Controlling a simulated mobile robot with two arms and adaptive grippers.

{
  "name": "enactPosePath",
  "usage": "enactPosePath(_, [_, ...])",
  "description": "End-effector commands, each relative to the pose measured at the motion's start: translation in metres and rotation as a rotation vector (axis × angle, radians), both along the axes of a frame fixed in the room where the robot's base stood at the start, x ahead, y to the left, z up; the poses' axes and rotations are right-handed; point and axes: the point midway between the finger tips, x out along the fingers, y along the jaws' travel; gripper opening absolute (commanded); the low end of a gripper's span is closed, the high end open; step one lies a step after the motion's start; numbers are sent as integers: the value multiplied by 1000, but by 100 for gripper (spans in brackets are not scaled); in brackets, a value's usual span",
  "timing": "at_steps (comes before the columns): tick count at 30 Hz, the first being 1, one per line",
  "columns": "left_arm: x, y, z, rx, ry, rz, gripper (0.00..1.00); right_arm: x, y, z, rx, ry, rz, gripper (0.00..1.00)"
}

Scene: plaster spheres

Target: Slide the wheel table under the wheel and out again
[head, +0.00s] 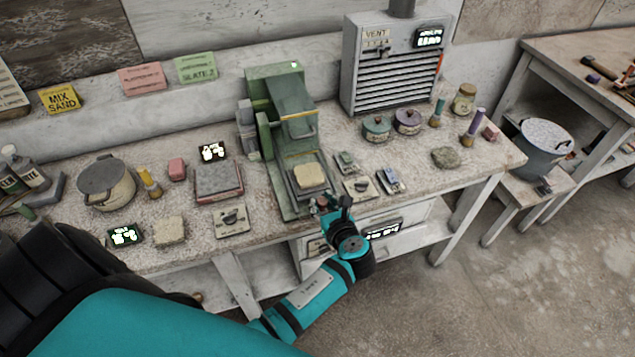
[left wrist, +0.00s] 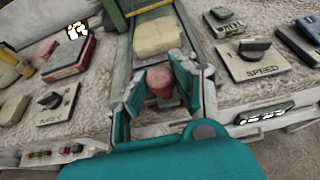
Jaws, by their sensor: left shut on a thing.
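The green grinding machine (head: 281,110) stands on the bench with its hood over the back of a narrow track. The wheel itself is hidden by the hood. The wheel table (head: 318,190) is at the front of the track, clear of the hood, with a pale yellow block (head: 309,175) on it. The block also shows in the left wrist view (left wrist: 156,37). My left gripper (head: 333,203) is at the front end of the table. Its fingers (left wrist: 168,88) are shut on a reddish knob (left wrist: 160,80) there. My right gripper is out of view.
A speed switch plate (head: 361,188) and small boxes lie right of the track. A switch plate (head: 230,221) and a grey slab on a red base (head: 218,182) lie left. A vent unit (head: 396,65) stands behind, right. The track between block and hood looks clear.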

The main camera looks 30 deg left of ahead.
Motion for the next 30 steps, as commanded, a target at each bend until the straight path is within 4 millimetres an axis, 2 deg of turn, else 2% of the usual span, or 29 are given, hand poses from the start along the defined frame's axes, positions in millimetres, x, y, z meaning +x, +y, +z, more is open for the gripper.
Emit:
enactPosePath(6, [-8, -10, 1, 0, -1, 1, 0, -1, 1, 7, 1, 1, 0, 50])
enactPosePath(17, [-10, -12, -1, -2, 1, 0, 0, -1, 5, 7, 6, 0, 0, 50])
enactPosePath(18, [-10, -12, -1, -2, 1, 0, 32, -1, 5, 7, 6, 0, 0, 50])
enactPosePath(22, [-9, -11, -1, -1, 1, 0, 48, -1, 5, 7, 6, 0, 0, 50])
enactPosePath(30, [-9, -11, 0, 1, -1, 0, 49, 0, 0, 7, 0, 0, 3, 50])
